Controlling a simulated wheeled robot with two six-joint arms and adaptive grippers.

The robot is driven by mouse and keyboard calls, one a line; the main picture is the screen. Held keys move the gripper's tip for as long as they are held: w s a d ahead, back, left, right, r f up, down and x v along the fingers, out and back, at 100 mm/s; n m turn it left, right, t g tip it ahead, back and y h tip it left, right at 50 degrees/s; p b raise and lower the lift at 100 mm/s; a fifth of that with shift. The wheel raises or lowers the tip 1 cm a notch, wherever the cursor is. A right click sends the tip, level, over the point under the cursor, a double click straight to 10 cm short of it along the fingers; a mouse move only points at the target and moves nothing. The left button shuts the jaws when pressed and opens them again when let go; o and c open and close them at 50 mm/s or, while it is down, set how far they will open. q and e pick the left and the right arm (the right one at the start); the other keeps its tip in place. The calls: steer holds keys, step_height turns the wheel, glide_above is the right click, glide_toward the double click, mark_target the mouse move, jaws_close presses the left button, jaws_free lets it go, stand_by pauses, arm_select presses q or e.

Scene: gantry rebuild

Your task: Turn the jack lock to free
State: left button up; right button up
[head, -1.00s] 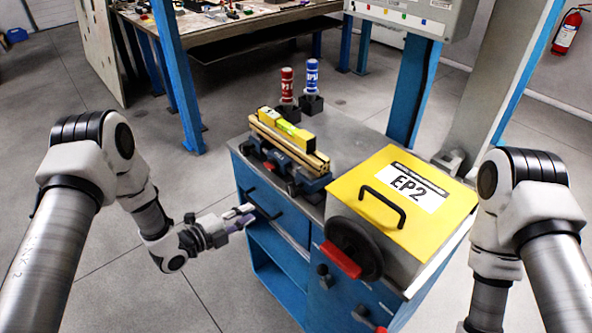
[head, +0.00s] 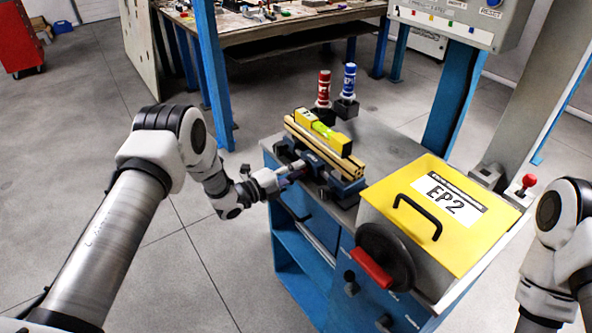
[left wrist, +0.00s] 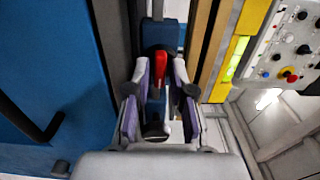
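A blue jack or vise-like device (head: 346,184) sits on the cabinet top under a wooden bar and a yellow level (head: 325,134). In the left wrist view a small red lever (left wrist: 161,62), possibly the jack lock, shows straight ahead. My left gripper (head: 291,172) is at the near-left end of the device. In the left wrist view its two fingers (left wrist: 161,100) are apart, one on each side of the lever's line. I cannot tell whether they touch it. The lever is hard to make out in the head view. My right gripper is out of view.
A yellow EP2 box (head: 466,234) stands on the right of the cabinet. A black handwheel (head: 387,254) with a red grip is on its front. Red (head: 324,89) and blue (head: 349,81) bottles stand behind the level. A blue post (head: 212,75) rises behind my left arm.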

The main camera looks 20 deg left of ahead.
arm_select(q)
jaws_close()
steer(key=n+b, duration=0.7)
steer(key=n, duration=1)
steer(key=shift+n+b, duration=0.35)
steer(key=shift+n, duration=0.05)
stand_by(0.5)
jaws_free()
